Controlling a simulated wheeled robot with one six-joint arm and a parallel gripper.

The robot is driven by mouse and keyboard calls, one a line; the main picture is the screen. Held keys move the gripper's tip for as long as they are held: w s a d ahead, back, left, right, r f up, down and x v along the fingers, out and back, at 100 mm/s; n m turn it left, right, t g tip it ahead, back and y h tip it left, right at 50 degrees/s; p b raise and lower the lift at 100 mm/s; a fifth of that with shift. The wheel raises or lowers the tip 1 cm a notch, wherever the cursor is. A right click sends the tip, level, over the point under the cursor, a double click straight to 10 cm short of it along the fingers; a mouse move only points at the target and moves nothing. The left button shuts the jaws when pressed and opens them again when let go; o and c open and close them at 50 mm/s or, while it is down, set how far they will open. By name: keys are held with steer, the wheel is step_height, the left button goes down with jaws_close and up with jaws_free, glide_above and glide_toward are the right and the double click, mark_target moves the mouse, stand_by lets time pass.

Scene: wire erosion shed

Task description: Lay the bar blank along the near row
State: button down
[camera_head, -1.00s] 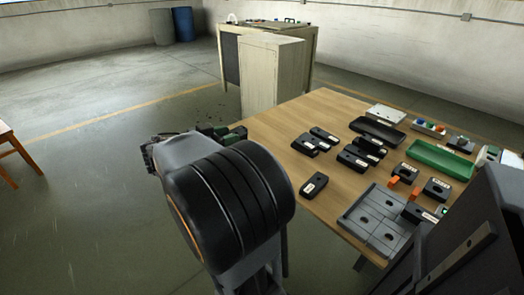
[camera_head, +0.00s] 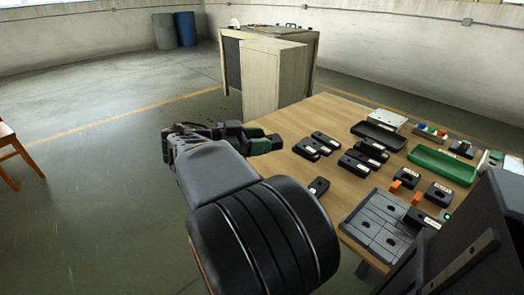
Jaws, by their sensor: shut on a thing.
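My gripper (camera_head: 262,144) is at the end of my arm, over the left edge of the wooden table, seen from behind and partly hidden by my wrist. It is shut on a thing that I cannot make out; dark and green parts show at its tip. A grey tray with several recessed cells (camera_head: 378,214) lies at the table's near right, well to the right of my gripper. A black labelled block (camera_head: 421,218) lies at its right side. I cannot tell which object is the bar blank.
Several black labelled blocks (camera_head: 356,162) lie mid-table, with one apart (camera_head: 318,187) nearer. Orange pieces (camera_head: 408,179), a green tray (camera_head: 442,165) and a black tray (camera_head: 378,136) are at the right. A cabinet (camera_head: 275,75) stands behind. Bare wood (camera_head: 335,115) shows at the far left.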

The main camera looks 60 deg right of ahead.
steer(key=w+d+f+b, duration=0.1)
steer(key=w+d+f, duration=0.1)
steer(key=d+f, duration=0.1)
steer(key=w+d+f+b, duration=0.1)
steer(key=w+d+f, duration=0.1)
steer(key=d+f, duration=0.2)
steer(key=w+d+f+b, duration=0.1)
steer(key=w+d+f, duration=0.2)
steer(key=d+f, duration=0.1)
steer(key=shift+d+b, duration=0.25)
steer(key=shift+b, duration=0.15)
steer(key=shift+d+f, duration=0.15)
steer(key=shift+f, duration=0.55)
steer(key=shift+f+b, duration=0.25)
steer(key=shift+b, duration=0.45)
steer(key=c, duration=0.6)
jaws_free()
steer(key=shift+r+p, duration=0.3)
steer(key=shift+p, duration=0.8)
